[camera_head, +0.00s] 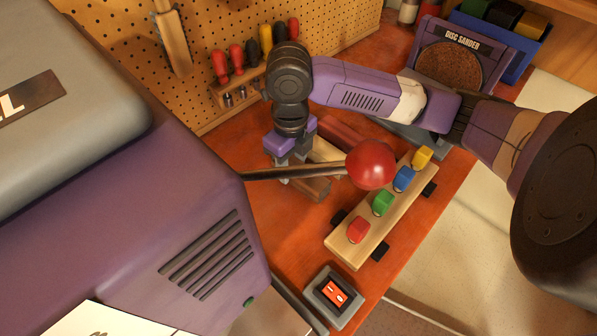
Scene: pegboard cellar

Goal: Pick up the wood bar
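Several wood bars lie close together on the orange-red bench, below and right of my gripper. One is pale (324,150), one is reddish brown (344,136), and one is brown (314,188) and nearer. I cannot tell which is the task's wood bar. My gripper (288,158) points down over the left end of this group, with its purple fingers close to the wood. A dark lever crosses in front and hides part of the bars and the area under the fingertips. I cannot tell whether the fingers touch or hold a bar.
The lever's red ball knob (371,165) juts out from a large purple and grey machine (180,220). A wooden toy with coloured pegs (369,228) stands to the right. A switch box (333,296) is at the front, a disc sander (450,68) behind, and a screwdriver rack (236,92) by the pegboard.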

